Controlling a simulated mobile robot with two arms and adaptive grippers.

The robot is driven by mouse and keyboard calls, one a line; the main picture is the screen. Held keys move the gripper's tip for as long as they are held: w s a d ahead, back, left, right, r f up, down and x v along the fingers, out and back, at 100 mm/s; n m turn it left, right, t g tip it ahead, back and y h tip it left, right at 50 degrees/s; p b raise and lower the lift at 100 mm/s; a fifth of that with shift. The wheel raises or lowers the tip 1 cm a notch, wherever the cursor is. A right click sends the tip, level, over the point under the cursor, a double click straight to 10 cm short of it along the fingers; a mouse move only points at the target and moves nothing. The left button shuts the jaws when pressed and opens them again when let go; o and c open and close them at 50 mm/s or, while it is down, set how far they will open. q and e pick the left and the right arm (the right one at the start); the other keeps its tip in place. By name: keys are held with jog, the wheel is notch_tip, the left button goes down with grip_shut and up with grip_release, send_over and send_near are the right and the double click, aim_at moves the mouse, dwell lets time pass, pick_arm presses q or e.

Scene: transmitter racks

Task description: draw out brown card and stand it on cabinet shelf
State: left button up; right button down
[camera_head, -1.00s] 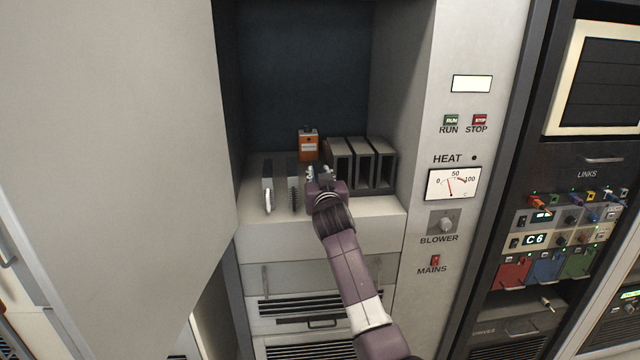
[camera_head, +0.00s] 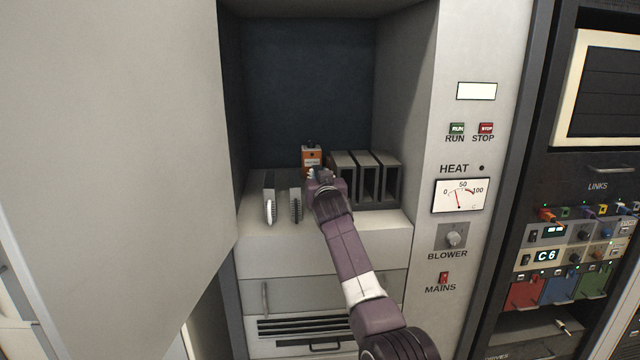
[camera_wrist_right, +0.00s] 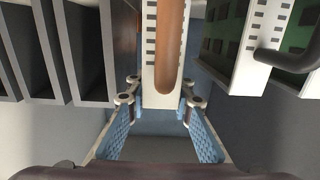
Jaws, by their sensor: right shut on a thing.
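In the right wrist view, the brown card shows as a white vented front (camera_wrist_right: 150,45) with a long brown handle (camera_wrist_right: 171,45) down its middle. My right gripper (camera_wrist_right: 161,103) has its two blue-padded fingers on either side of the lower end of that front and is shut on it. In the head view, my right gripper (camera_head: 321,176) is over the cabinet shelf (camera_head: 275,238), between the pale-edged cards and the dark slots. It hides most of the card there. My left gripper is not in view.
Two other cards (camera_head: 269,200) stand left of my gripper. Dark open slots (camera_head: 368,182) stand to its right. A large grey door (camera_head: 110,160) blocks the left. The front of the shelf is bare.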

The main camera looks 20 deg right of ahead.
jog(key=shift+f+b, duration=0.6)
jog(key=shift+f, duration=0.1)
dwell(0.6)
jog(key=c, duration=1.6)
grip_release()
jog(key=shift+f, duration=0.1)
